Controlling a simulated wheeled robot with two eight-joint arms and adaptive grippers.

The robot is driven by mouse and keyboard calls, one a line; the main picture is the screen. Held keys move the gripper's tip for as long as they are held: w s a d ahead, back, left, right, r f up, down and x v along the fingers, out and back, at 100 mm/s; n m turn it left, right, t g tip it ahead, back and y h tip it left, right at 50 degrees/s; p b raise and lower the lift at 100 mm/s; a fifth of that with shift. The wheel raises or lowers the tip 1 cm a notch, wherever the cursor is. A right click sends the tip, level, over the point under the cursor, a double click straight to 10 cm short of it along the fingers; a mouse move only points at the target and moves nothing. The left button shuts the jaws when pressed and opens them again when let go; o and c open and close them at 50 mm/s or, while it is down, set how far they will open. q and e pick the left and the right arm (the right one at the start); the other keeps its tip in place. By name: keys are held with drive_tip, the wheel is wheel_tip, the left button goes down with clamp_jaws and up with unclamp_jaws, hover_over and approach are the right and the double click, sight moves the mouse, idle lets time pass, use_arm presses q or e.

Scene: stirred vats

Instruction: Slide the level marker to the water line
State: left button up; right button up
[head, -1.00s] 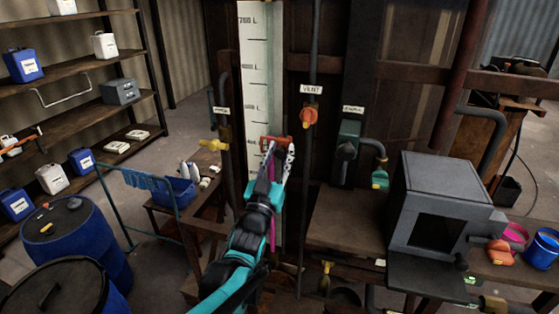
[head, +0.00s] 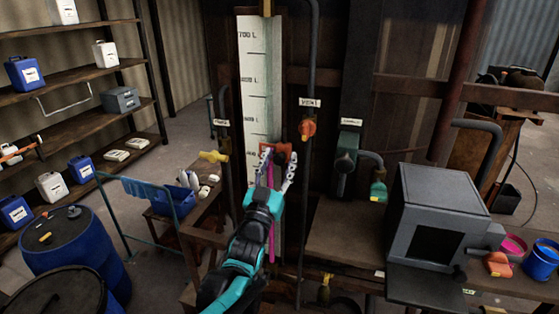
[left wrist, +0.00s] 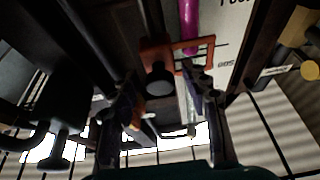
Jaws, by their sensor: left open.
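The level marker (head: 284,149) is an orange-red slider on the tall white scale (head: 253,96). A magenta column (head: 271,238) shows in the sight tube below it. My left gripper (head: 278,157) is open in front of the marker, with one finger to each side. In the left wrist view the scale's lettering is upside down. There the marker (left wrist: 155,55) has a dark round knob (left wrist: 160,82) in the space between the open fingers (left wrist: 165,95). The magenta column (left wrist: 190,22) ends near the marker's frame. Whether a finger touches the marker I cannot tell. My right gripper is not in view.
A dark pipe (head: 310,60) with an orange valve handle (head: 308,129) runs close right of the scale. A yellow valve (head: 213,156) is close left. A grey box (head: 440,215) stands on the right bench. Shelves (head: 85,92) and blue drums (head: 75,247) stand left.

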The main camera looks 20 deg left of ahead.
use_arm(q)
drive_tip(key=v, duration=1.1)
drive_tip(key=shift+s+f, duration=0.2)
drive_tip(key=shift+s, duration=0.15)
wheel_tip(320, 180, down, 28)
drive_tip(key=s+a+n+g+y+b, duration=0.1)
drive_tip(key=g+b, duration=0.6)
drive_tip(key=b, duration=1.1)
drive_tip(key=s+f+g+b, duration=0.2)
drive_tip(key=s+f+b, duration=0.2)
drive_tip(key=f, duration=0.5)
drive_tip(key=s+d+f+g+b, duration=0.1)
drive_tip(key=s+f+g+b, duration=0.2)
drive_tip(key=s+f+b, duration=0.2)
drive_tip(key=s+f+g+b, duration=0.3)
drive_tip(key=s+f+b, duration=0.2)
drive_tip(key=f, duration=0.8)
drive_tip(key=shift+s+d+f+m+b, duration=0.2)
drive_tip(key=shift+f+m+b, duration=0.15)
drive_tip(key=shift+b, duration=0.8)
drive_tip(key=shift+f, duration=0.1)
